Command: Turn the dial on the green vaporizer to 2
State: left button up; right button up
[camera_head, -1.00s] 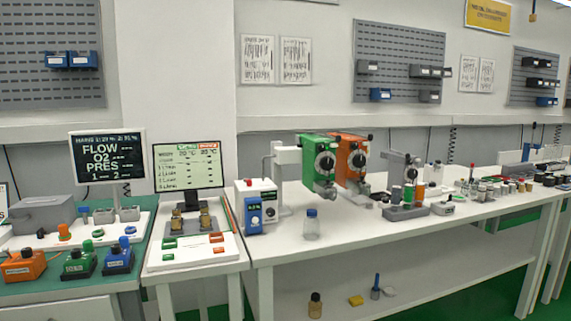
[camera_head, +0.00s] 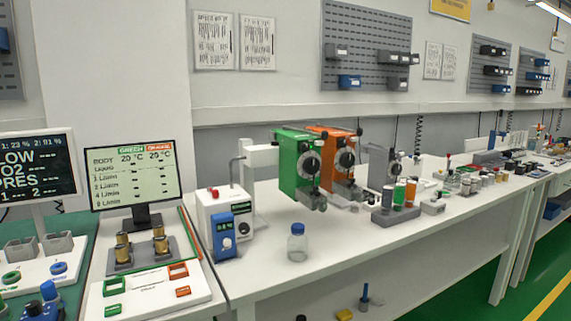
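The green vaporizer (camera_head: 293,165) is mounted on the white bench, on a bracket beside a white unit. Its round dial (camera_head: 309,165) faces right and front; the dial's setting is too small to read. An orange vaporizer (camera_head: 330,150) with a similar dial (camera_head: 345,160) stands just to its right. Neither of my grippers shows in the head view.
A clear bottle with a blue cap (camera_head: 297,242) stands on the bench in front of the green vaporizer. A white unit with a blue meter (camera_head: 224,235) is left of it. A monitor (camera_head: 133,174) headed GREEN and ORANGE stands further left. The bench front is mostly clear.

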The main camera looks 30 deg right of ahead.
aim_at(312, 165)
jog(key=z, duration=0.5)
jog(key=i, duration=0.85)
jog(key=z, duration=0.75)
